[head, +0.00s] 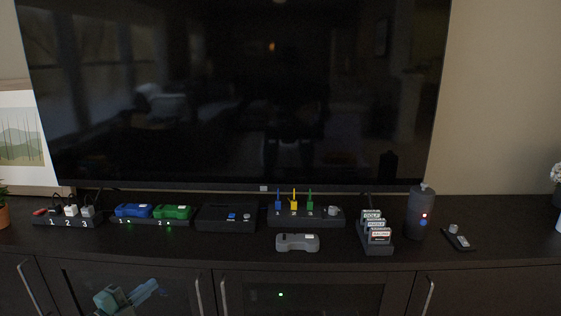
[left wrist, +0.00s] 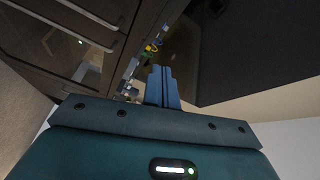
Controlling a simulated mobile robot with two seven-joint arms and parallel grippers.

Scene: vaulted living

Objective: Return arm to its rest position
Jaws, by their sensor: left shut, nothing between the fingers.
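My left gripper (head: 152,287) shows at the lower left of the head view, in front of the cabinet doors and below the cabinet top. Its pale blue fingers point up and to the right. In the left wrist view the two fingers (left wrist: 162,70) lie side by side, shut, with nothing between them. The gripper is apart from the items on the cabinet. My right gripper is in neither view.
A dark cabinet (head: 340,274) carries a gray controller (head: 297,243), blue (head: 133,211) and green (head: 173,212) controllers, a black console (head: 226,217), a cartridge stand (head: 376,245), a dark cylinder (head: 420,214) and a remote (head: 459,239). A large television (head: 230,95) stands behind.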

